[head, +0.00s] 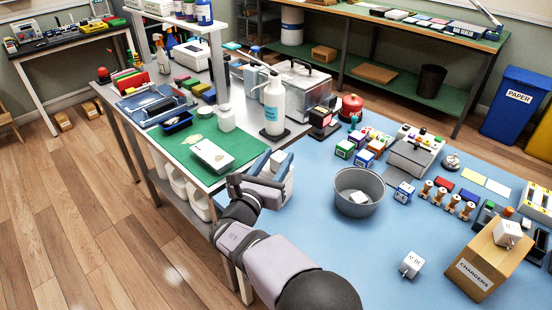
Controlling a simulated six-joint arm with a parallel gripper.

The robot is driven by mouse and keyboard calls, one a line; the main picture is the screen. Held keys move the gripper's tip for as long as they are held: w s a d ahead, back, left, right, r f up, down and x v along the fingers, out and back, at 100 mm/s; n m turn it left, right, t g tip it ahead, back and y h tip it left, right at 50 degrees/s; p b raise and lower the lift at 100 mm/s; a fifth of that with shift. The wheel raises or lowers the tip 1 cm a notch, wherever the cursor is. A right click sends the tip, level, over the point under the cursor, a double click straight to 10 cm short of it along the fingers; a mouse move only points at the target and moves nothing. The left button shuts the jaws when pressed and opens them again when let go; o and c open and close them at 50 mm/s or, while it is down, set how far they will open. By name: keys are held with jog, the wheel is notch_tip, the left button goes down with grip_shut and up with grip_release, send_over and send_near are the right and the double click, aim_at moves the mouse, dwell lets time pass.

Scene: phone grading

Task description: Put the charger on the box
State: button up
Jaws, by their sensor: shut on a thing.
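A brown cardboard box (477,280) labelled CHARGERS stands at the lower right on the blue bench top. One white charger (508,233) rests on it. Another white charger (411,265) lies on the blue surface just left of the box. A small white piece (358,197) lies inside the round grey metal bowl (340,203). My gripper (279,166) is left of the bowl, at the right edge of the green mat, far from the box. It is shut on a small white block (277,158), which looks like a charger; its far side and contact are partly hidden.
A white carton (212,155) lies on the green mat (172,145). A white pump bottle (274,105) stands behind my gripper. The blue surface (340,245) in front is clear.

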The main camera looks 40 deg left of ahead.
jog(key=shift+c, duration=0.2)
jog(key=shift+f, duration=0.15)
jog(key=o, duration=1.2)
jog(key=shift+r, duration=0.2)
jog(key=b+v, duration=0.2)
jog(key=v, duration=1)
